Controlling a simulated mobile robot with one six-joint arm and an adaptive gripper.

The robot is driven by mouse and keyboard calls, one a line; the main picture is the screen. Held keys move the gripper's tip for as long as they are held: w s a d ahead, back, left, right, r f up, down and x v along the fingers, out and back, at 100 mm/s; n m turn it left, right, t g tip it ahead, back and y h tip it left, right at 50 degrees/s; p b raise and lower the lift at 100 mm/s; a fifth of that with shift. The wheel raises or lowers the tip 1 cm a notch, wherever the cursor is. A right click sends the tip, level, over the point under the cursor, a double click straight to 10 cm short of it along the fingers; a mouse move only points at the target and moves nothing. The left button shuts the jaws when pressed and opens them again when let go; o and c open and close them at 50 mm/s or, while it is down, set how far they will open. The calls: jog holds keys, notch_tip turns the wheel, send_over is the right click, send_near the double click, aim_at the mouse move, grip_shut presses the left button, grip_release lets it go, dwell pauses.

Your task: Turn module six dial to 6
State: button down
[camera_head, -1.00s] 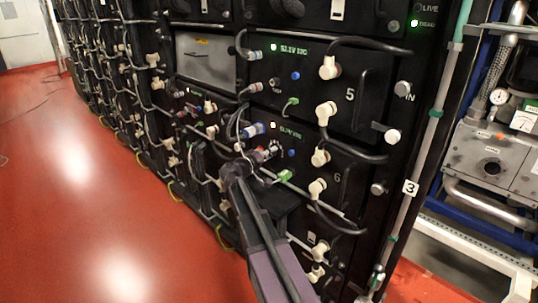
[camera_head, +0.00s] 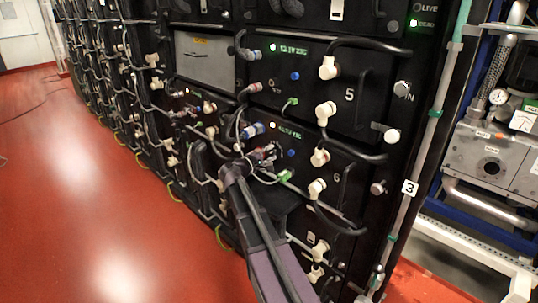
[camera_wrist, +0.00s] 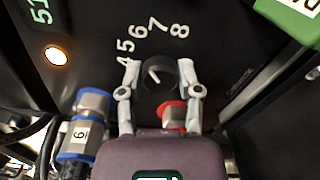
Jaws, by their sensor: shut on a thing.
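The black round dial (camera_wrist: 158,84) of module six shows in the wrist view, with white numbers 4 to 8 (camera_wrist: 158,25) arched around its upper side. Its white pointer line slants up and to the left, roughly toward the 5 and 6; the exact setting is hard to tell. My gripper (camera_wrist: 158,70) has a fingertip on each side of the dial and is shut on it. In the head view my gripper (camera_head: 266,156) is at the panel of module six (camera_head: 336,177), just left of its number, and hides the dial.
Blue-collared connectors (camera_wrist: 92,103) sit left of the gripper and a red-collared one (camera_wrist: 173,115) sits close beside its right finger. A green connector (camera_head: 285,176) and white cable elbows (camera_head: 317,189) are nearby. Module five (camera_head: 349,95) is above.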

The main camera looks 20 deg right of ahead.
jog(key=shift+d, duration=0.1)
dwell(0.4)
jog(key=shift+c, duration=1.5)
grip_release()
jog(key=v, duration=1.2)
